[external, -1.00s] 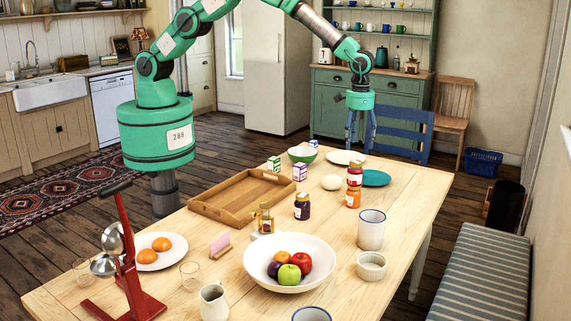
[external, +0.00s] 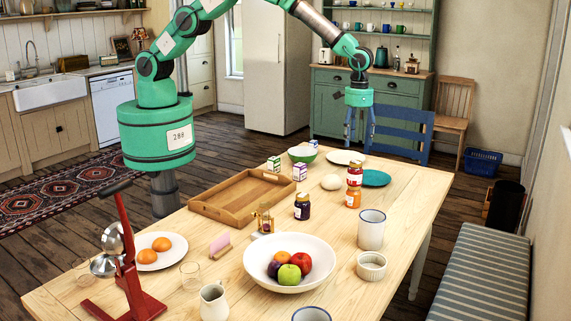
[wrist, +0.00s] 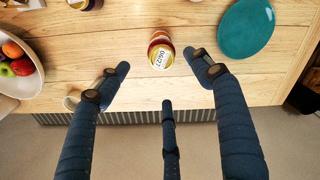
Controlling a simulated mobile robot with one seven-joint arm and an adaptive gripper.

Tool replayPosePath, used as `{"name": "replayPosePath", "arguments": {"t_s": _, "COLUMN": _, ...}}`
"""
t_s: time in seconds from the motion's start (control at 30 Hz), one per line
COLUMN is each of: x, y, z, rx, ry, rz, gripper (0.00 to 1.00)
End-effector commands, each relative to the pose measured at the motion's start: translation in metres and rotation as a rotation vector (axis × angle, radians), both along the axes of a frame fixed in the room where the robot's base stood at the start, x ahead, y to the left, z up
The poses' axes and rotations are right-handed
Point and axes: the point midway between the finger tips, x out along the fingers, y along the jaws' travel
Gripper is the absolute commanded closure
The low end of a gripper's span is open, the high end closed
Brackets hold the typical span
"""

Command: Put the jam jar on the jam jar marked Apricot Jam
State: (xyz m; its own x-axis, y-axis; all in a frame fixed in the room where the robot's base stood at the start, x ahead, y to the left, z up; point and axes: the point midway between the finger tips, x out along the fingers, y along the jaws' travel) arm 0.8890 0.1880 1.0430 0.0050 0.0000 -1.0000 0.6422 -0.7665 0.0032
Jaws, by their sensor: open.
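A jam jar with red contents and a pale label (external: 354,174) stands upright on top of an orange jam jar (external: 353,198) near the table's right side. The label words are too small to read. In the wrist view the upper jar's lid (wrist: 161,58) shows a date sticker and mostly hides the lower jar. My gripper (external: 359,138) is open and empty, raised above and beyond the stack, apart from it. In the wrist view its fingers (wrist: 159,80) are spread wide, with nothing between them. A dark jam jar (external: 302,207) stands apart to the left.
A teal plate (external: 376,178) lies close to the right of the stack, and a white ball-shaped item (external: 331,182) to its left. An enamel mug (external: 371,230) stands in front. A fruit bowl (external: 262,275) and a wooden tray (external: 205,208) are further left.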

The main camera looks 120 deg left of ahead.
Motion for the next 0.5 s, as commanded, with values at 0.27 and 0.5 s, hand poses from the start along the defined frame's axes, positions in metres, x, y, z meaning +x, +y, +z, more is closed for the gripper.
{"name": "replayPosePath", "arguments": {"t_s": 0.27, "x": -0.017, "y": -0.017, "z": 0.068, "rx": 0.009, "ry": -0.038, "rz": -0.048, "gripper": 0.35}}
{"name": "replayPosePath", "arguments": {"t_s": 0.5, "x": -0.049, "y": -0.041, "z": 0.143, "rx": 0.020, "ry": -0.080, "rz": -0.112, "gripper": 0.35}}
